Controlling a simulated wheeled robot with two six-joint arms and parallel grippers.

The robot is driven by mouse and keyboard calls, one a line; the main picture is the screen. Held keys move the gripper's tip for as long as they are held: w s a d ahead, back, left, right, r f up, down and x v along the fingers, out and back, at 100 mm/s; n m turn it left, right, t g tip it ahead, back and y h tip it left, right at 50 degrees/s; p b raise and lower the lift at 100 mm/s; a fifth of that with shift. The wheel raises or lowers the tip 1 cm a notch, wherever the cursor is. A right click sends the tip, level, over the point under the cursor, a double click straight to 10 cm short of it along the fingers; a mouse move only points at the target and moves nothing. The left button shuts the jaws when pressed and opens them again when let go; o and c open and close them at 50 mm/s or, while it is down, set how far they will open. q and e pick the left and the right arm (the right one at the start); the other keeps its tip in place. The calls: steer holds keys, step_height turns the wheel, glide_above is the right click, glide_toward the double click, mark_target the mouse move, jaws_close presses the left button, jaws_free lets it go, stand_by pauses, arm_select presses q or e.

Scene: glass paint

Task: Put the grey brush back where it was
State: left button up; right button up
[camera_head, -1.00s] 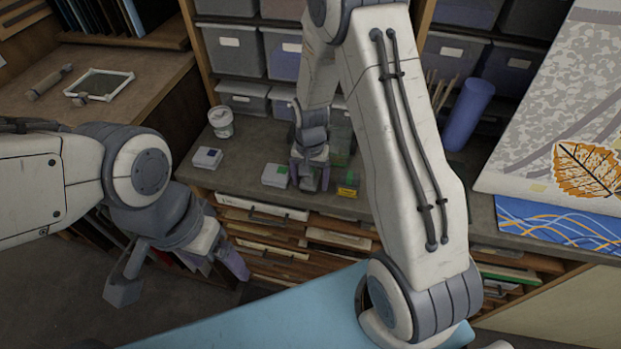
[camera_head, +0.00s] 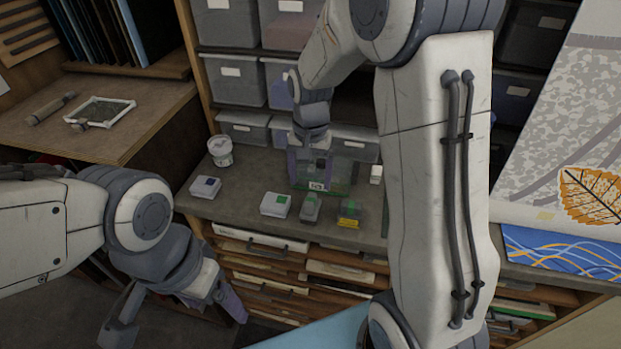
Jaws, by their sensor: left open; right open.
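I cannot clearly make out a grey brush. A clear box with a green base (camera_head: 342,187) stands on the grey counter. My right gripper (camera_head: 315,172) is open, pointing down at this box; whether it is inside, behind or in front of it I cannot tell. My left gripper (camera_head: 178,308) is open and empty at the lower left, in front of the counter. My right arm hides part of the counter.
A white tub (camera_head: 221,151) stands behind. A framed pane (camera_head: 100,111) and handled tools (camera_head: 52,108) lie on the left wooden table. Storage bins (camera_head: 235,80) fill the back.

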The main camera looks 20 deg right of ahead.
steer(key=s+a+r+n, duration=0.5)
steer(key=s+a+n, duration=0.2)
steer(key=s+a, duration=0.4)
steer(key=s+a+n+y, duration=0.1)
steer(key=s+a+n, duration=0.2)
steer(key=s+n, duration=0.4)
steer(key=s, duration=0.5)
steer(key=shift+s, duration=0.35)
